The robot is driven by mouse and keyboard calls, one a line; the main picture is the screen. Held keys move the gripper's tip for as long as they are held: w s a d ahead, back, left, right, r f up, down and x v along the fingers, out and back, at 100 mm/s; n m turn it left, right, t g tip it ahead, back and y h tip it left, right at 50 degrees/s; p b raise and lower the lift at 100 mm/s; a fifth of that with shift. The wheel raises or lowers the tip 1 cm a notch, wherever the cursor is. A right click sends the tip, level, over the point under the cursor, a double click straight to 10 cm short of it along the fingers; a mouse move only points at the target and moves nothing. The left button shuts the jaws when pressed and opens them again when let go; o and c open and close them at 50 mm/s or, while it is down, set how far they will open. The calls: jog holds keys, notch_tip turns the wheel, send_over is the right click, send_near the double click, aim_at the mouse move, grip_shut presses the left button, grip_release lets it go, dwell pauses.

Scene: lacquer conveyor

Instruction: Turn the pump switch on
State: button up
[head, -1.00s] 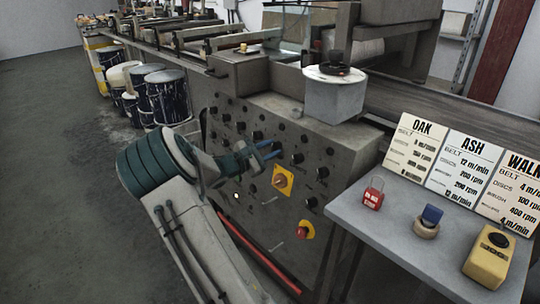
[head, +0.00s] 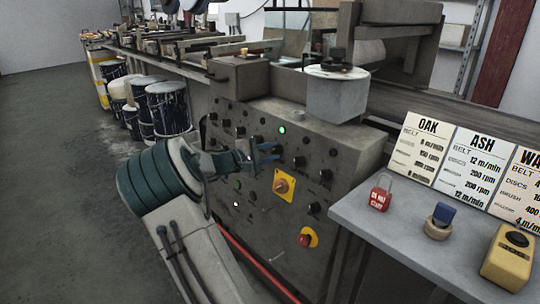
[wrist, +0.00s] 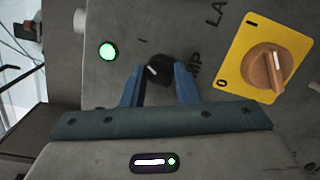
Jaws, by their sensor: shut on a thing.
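The pump switch is a small black knob (wrist: 160,69) with a white line, on the grey control panel (head: 258,222). In the wrist view its white line points toward an "I" mark, and letters ending in "MP" show beside it. My gripper (wrist: 160,82) has its two blue fingers around the knob, shut on it. In the head view my gripper (head: 270,153) reaches the panel from the left and hides the knob. A green lamp (wrist: 107,51) near the knob is lit; it also shows in the head view (head: 282,130).
A yellow plate with an orange rotary switch (head: 282,185) sits close to the right of my gripper. A red stop button (head: 305,238) is lower down. Several other black knobs surround the spot. A grey table (head: 390,215) stands at the right.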

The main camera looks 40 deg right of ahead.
dwell(0.4)
jog(key=o, duration=1)
jog(key=shift+c, duration=0.2)
jog(key=shift+a, duration=0.1)
jog(key=a+p, duration=0.3)
jog(key=a, duration=1)
jog(key=shift+w+a+r, duration=0.35)
jog(key=shift+w+r, duration=0.1)
jog(key=s+a+r+m+y+p, duration=0.25)
jog(key=s+r+y+p, duration=0.35)
jog(key=s+y+p, duration=0.4)
jog(key=s+a+r+m+t+y+p, duration=0.1)
jog(key=s+a+r+t+y+p, duration=0.3)
jog(key=s+a+r+p, duration=1)
jog(key=s+a+r+y, duration=0.2)
jog(key=s+a+y, duration=0.1)
jog(key=s+a, duration=0.1)
jog(key=shift+r+p, duration=0.15)
jog(key=shift+p, duration=0.2)
